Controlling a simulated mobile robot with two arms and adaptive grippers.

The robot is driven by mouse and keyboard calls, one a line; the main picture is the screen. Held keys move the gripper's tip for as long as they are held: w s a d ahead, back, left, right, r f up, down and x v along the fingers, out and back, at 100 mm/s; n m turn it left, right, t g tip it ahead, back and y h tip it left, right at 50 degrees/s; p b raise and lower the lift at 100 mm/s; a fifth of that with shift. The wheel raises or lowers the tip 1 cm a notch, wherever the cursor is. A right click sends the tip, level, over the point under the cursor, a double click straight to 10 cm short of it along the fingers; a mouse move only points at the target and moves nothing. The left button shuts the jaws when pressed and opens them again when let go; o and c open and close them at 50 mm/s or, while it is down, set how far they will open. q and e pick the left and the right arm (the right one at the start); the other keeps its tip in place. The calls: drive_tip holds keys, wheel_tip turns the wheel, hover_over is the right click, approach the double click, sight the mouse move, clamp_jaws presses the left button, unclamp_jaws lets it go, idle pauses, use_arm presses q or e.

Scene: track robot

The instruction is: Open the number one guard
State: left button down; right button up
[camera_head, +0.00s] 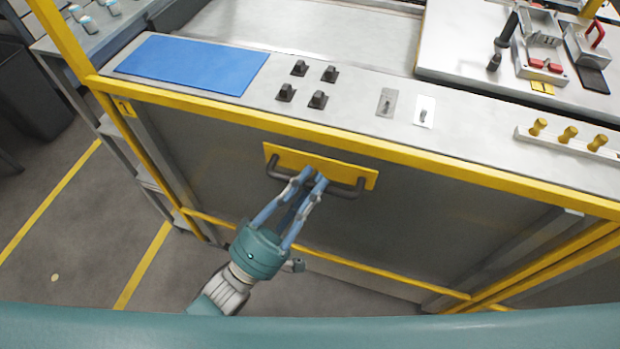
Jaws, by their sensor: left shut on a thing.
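The guard (400,225) is a dark grey panel in a yellow frame on the front of the workbench. A yellow label with a number one (125,108) is at its upper left corner. A yellow plate (350,172) near the panel's top middle carries a dark bar handle (345,191). My left gripper (312,180) reaches up from below and is shut on the handle near its middle; its fingers hide part of the bar. The panel stands upright in its frame. My right gripper is not in view.
The bench top above holds a blue mat (193,64), several black knobs (308,83), two switch plates (424,111) and a rack with yellow pegs (568,134). A dark bin (35,95) stands at the left.

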use_arm(q)
drive_tip(key=shift+f, duration=0.3)
drive_tip(key=c, duration=1.6)
unclamp_jaws()
drive_tip(key=shift+a, duration=0.1)
drive_tip(key=v, duration=1.2)
drive_tip(key=shift+a, duration=0.1)
drive_tip(key=shift+w, duration=0.1)
